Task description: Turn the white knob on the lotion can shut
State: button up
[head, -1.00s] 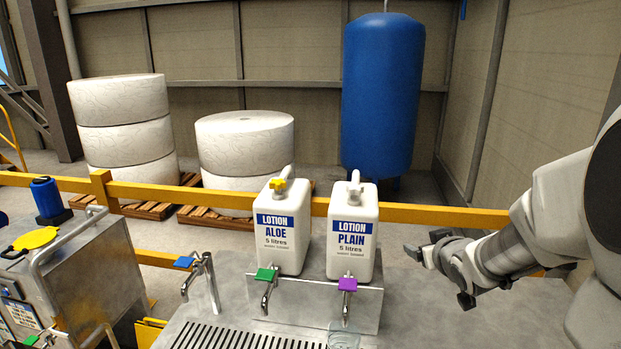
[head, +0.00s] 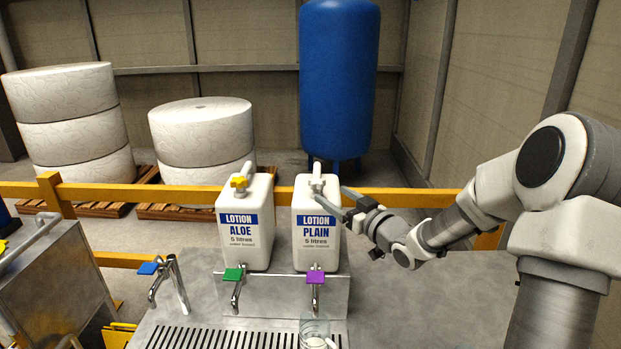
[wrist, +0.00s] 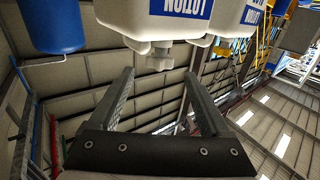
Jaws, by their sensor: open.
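The lotion can labelled PLAIN (head: 317,253) stands upright on the steel counter, with its white knob (head: 317,186) near the top. My gripper (head: 347,203) is close to the can's upper right side in the head view, jaws open and empty. In the wrist view the picture is turned over: the white knob (wrist: 160,60) hangs under the white can (wrist: 150,18). It lies ahead of the gap between the two fingers (wrist: 158,80), and neither finger seems to touch it.
The ALOE can (head: 245,254) with a yellow knob (head: 239,183) stands just left. Below are taps with green (head: 233,274), purple (head: 315,278) and blue (head: 148,268) handles. A clear glass (head: 314,333) stands under the purple one. The counter's right side (head: 430,290) is clear.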

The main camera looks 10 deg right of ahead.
aim_at(311, 192)
jog(key=p+x, duration=0.2)
jog(key=x, duration=0.9)
jog(key=shift+c, duration=0.3)
grip_shut()
jog(key=shift+f, duration=0.1)
